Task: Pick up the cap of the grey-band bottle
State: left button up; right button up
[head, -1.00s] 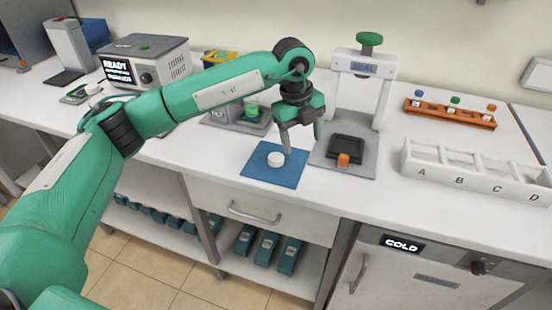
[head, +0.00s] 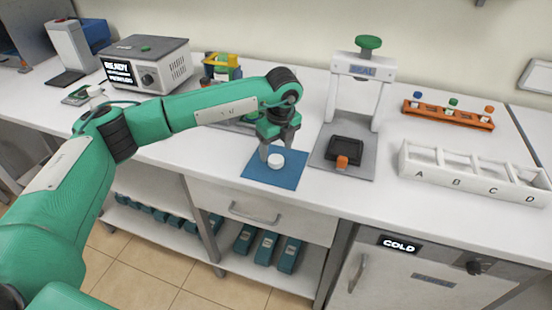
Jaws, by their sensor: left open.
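A small white round cap (head: 276,161) lies on the blue mat (head: 262,178) near the front edge of the bench. My left gripper (head: 277,153) points down just above and behind the cap, with its fingers apart and nothing between them. I cannot tell whether a finger touches the cap. I cannot make out a grey-band bottle. My right gripper is not in view.
A white press frame (head: 342,98) with a green knob stands right of the mat. An orange rack (head: 455,116) of small vials and a white A-B-C-D tray (head: 470,185) are farther right. A READY machine (head: 150,62) stands back left.

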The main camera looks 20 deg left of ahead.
aim_at(276, 159)
pick_arm(q)
jog(key=shift+w+a+f+p, duration=0.1)
jog(key=shift+w+f+p, duration=0.1)
jog(key=shift+f, duration=0.75)
jog(key=shift+w+a+f+p, duration=0.1)
jog(key=shift+w+f+p, duration=0.05)
jog(key=shift+f, duration=0.8)
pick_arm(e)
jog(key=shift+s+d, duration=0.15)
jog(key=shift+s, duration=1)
pick_arm(q)
jog(key=c, duration=1)
jog(key=shift+c, duration=0.7)
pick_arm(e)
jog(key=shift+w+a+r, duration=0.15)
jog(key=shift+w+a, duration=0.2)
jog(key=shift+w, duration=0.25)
pick_arm(q)
jog(key=shift+r, duration=0.1)
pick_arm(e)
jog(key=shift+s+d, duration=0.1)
